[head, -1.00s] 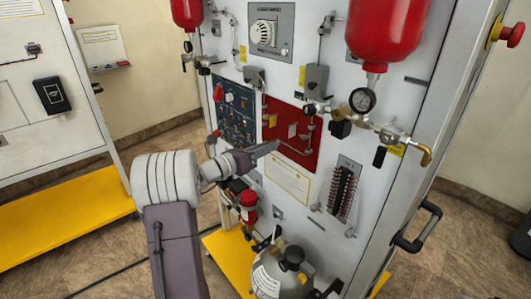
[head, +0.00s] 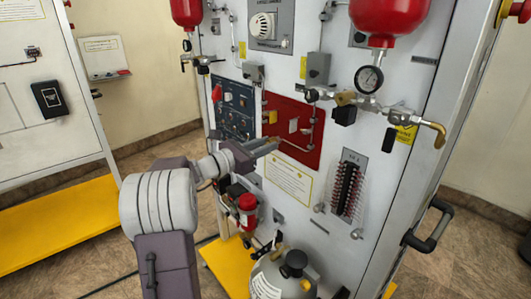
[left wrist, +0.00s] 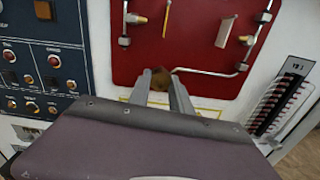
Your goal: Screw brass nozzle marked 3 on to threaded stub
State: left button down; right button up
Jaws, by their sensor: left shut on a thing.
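My left gripper (head: 268,146) reaches in from the left, in front of the lower left edge of the red panel (head: 308,152). In the left wrist view its two fingers (left wrist: 161,82) are shut on a small brown-gold piece, apparently the brass nozzle (left wrist: 160,80). The mark on the piece cannot be read. The red panel (left wrist: 185,52) lies behind the fingertips, with small brass fittings (left wrist: 140,18) and a metal pipe near its top and right. I cannot tell which fitting is the threaded stub. My right gripper is not in view.
A blue switch panel (head: 233,110) is left of the red one. A black terminal strip (head: 347,190) is lower right. A grey cylinder (head: 284,278) stands below.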

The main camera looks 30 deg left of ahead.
pick_arm(q)
jog(key=shift+f+b, duration=0.2)
jog(key=shift+b, duration=0.15)
jog(key=m+b, duration=0.2)
jog(key=b, duration=0.1)
jog(key=shift+f+m, duration=0.1)
jog(key=shift+m, duration=0.2)
jog(key=shift+m+b, duration=0.3)
jog(key=shift+r, duration=0.25)
